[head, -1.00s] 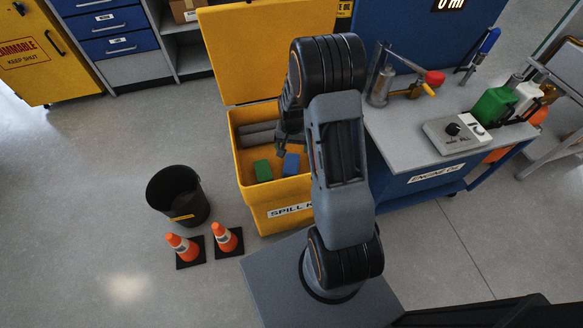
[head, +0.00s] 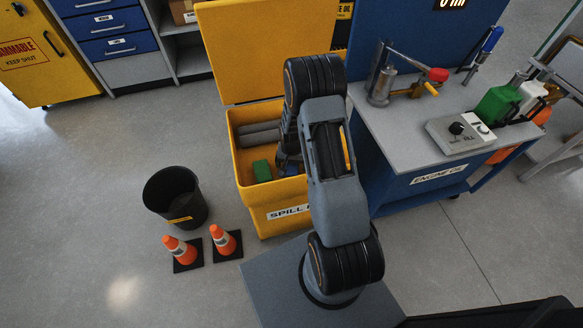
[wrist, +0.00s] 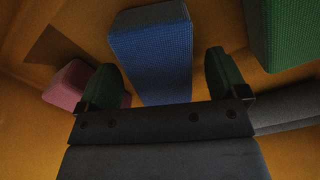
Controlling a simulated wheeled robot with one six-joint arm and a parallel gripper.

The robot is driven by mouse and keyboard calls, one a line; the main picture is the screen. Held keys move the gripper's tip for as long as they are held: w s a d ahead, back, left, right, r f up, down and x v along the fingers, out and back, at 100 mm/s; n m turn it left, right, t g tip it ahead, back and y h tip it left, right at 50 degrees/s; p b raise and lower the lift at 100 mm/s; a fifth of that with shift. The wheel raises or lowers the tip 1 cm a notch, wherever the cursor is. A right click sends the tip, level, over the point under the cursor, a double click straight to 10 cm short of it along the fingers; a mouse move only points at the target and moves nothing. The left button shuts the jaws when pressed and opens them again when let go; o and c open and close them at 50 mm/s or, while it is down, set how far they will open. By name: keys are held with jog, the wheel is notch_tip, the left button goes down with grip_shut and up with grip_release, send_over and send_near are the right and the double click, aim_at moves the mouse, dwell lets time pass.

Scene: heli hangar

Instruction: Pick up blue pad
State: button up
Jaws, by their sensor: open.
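The blue pad (wrist: 152,58) lies inside the yellow spill kit bin; in the wrist view it is ahead of and between my open fingers. My gripper (wrist: 160,78) is open, with one dark green fingertip on each side of the pad's near end. I cannot tell whether either finger touches it.
A green pad (wrist: 284,32) lies to the right and a pink pad (wrist: 66,86) to the left. Grey rolls (head: 259,136) lie at the back of the yellow bin (head: 246,195), whose walls surround my gripper. A blue cart (head: 400,195) stands close on the right.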

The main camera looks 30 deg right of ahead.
jog(key=shift+f, duration=0.1)
jog(key=c, duration=1.1)
jog(key=shift+o, duration=0.2)
notch_tip(320, 180, up, 10)
jog(key=shift+r+p, duration=0.1)
jog(key=shift+p, duration=1.05)
